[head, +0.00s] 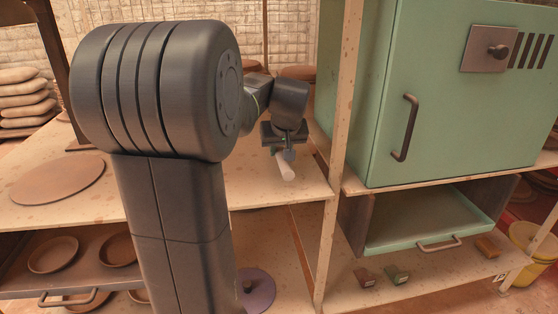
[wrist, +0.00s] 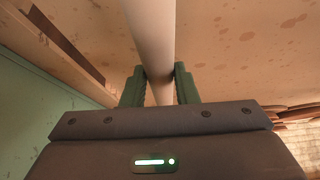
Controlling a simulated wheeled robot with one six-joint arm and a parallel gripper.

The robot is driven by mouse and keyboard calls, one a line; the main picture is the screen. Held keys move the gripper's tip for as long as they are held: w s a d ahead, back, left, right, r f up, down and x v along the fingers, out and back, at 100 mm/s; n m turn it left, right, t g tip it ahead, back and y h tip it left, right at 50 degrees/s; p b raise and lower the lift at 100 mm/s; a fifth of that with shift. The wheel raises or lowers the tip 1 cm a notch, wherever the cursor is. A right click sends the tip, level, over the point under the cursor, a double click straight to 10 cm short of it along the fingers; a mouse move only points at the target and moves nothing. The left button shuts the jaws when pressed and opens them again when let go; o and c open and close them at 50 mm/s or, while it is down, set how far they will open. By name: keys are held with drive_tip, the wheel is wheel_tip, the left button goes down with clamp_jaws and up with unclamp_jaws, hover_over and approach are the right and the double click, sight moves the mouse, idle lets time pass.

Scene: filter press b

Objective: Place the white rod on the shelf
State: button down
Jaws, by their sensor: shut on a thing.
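The white rod (head: 285,167) is held in my gripper (head: 277,151), just over the upper shelf in the head view. In the wrist view the white rod (wrist: 152,40) runs between the two green fingers of my gripper (wrist: 160,86), which are shut on it. Its near end points toward the head camera. The shelf (head: 262,193) is a speckled tan board left of the green cabinet, and its surface also shows in the wrist view (wrist: 235,60). I cannot tell whether the rod touches the shelf.
A green cabinet (head: 385,90) with a dark handle stands right of an upright post (head: 343,90). Below it is an open green drawer (head: 425,227). A round brown board (head: 58,180) lies on the shelf at left. Bowls (head: 53,255) sit lower left. Shelf around the rod is clear.

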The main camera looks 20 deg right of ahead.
drive_tip(key=shift+f+b, duration=0.3)
drive_tip(key=shift+f, duration=1.15)
drive_tip(key=shift+f, duration=0.15)
drive_tip(key=c, duration=1.1)
unclamp_jaws()
drive_tip(key=shift+s+r, duration=0.1)
drive_tip(key=shift+r, duration=0.3)
drive_tip(key=p+v, duration=0.2)
drive_tip(key=v, duration=0.9)
drive_tip(key=shift+s+r, duration=0.15)
drive_tip(key=shift+r, duration=0.05)
